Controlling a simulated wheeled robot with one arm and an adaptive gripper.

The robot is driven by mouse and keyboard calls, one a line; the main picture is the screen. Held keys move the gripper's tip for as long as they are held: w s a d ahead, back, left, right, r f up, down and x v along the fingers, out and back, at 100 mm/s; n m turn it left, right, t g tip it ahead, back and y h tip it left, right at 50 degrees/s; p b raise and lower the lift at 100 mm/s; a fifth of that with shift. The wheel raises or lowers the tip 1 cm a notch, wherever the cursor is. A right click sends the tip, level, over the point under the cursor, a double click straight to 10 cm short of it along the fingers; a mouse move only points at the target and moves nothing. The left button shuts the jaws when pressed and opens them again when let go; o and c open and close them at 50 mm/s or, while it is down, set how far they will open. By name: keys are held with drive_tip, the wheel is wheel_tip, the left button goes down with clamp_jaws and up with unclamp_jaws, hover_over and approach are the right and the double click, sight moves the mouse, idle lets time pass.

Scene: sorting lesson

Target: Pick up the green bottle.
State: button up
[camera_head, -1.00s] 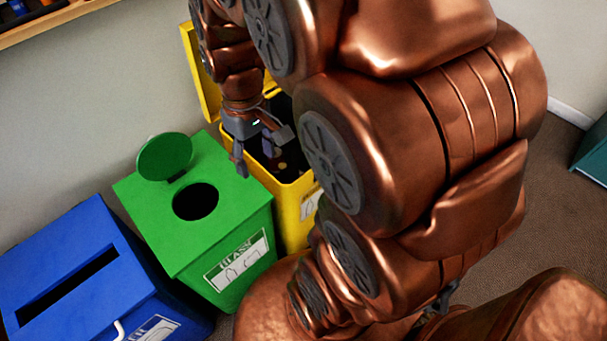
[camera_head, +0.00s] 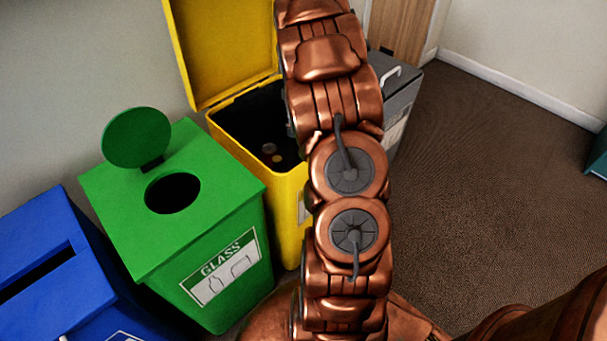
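No green bottle shows in the head view. My copper-coloured arm stands upright in the middle of the picture and runs out at the top edge. My gripper is not in view, so I cannot see whether it holds anything.
A green glass bin (camera_head: 110,192) with a round hole and raised round lid stands left of my arm. A blue slotted bin (camera_head: 35,225) is at far left. An open yellow bin (camera_head: 225,60) with small items inside and a grey bin (camera_head: 402,95) stand behind.

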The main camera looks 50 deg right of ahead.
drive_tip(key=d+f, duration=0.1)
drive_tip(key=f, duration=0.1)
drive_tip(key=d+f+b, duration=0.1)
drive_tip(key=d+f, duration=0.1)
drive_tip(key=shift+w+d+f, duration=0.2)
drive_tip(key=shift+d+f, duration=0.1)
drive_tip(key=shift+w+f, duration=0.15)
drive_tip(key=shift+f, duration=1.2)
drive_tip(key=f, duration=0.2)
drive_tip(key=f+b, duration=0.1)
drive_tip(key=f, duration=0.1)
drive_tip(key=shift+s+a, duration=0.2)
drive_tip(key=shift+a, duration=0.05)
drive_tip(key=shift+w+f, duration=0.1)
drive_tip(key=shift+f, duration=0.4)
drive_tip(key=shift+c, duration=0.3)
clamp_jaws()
